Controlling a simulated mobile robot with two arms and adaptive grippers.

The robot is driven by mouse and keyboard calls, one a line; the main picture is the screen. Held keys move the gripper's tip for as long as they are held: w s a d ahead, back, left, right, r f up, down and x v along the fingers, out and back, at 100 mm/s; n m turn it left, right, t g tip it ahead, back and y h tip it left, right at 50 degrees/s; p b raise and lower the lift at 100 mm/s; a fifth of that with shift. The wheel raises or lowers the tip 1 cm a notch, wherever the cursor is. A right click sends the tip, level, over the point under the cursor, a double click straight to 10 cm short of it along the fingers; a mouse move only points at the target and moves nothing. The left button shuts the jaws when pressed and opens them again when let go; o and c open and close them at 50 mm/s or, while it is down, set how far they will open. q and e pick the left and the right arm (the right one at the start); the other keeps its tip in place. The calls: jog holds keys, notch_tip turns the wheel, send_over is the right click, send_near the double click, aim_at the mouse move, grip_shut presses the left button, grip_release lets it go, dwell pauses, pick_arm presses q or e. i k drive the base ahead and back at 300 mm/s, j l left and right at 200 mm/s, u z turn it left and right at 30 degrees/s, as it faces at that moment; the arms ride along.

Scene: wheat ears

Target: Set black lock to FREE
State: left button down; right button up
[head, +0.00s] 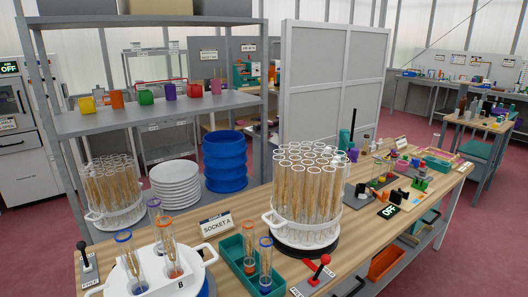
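A lever with a black knob (82,246), which looks like the black lock, stands on a small grey plate (91,274) at the bottom left. Its shaft leans toward the far end of the plate, away from the near-end label (92,292), which seems to read FREE. Any label at the far end is not readable. A similar lever with a red knob (325,259) stands at the front of the wooden table (370,245), with small labels at both ends of its plate. Neither of my grippers is in view.
A white round rack (190,276) with colour-ringed tubes stands right of the black lever. A large tube rack (272,222), a green tray (233,258) and a SOCKET A sign (216,226) are farther right. A grey shelf (170,112) stands behind.

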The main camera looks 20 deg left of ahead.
aim_at(81, 245)
jog(key=k+j, duration=0.1)
jog(key=j, duration=2.25)
jog(key=k+j, duration=0.15)
jog(key=j, duration=1.05)
